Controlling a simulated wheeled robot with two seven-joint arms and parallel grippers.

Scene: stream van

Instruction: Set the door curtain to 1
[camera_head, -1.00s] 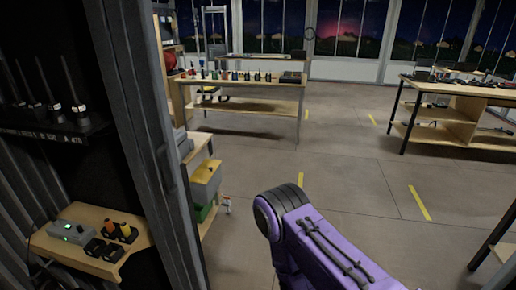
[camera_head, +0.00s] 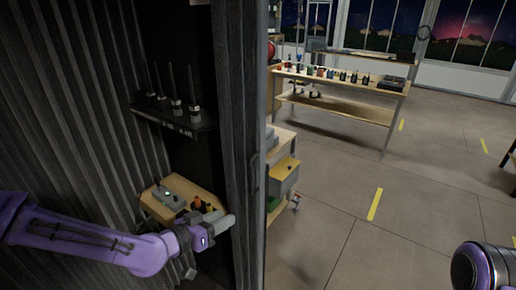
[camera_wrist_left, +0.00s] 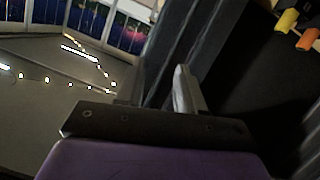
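A dark grey upright band with vertical folds (camera_head: 240,110), which looks like the gathered door curtain, stands at the side of the doorway in the head view. A slim handle-like strip (camera_head: 256,178) shows on its right part. My left gripper (camera_head: 222,222) is in front of its lower part, fingers pointing right; contact cannot be told. In the left wrist view a pale finger (camera_wrist_left: 184,90) stands against the dark upright folds (camera_wrist_left: 185,40). Only one finger shows clearly, so its opening is unclear. My right gripper is out of view.
Left of the band are a dark ribbed wall (camera_head: 60,110), a shelf with several radios (camera_head: 175,120) and a small wooden shelf (camera_head: 158,208) close to my left arm.

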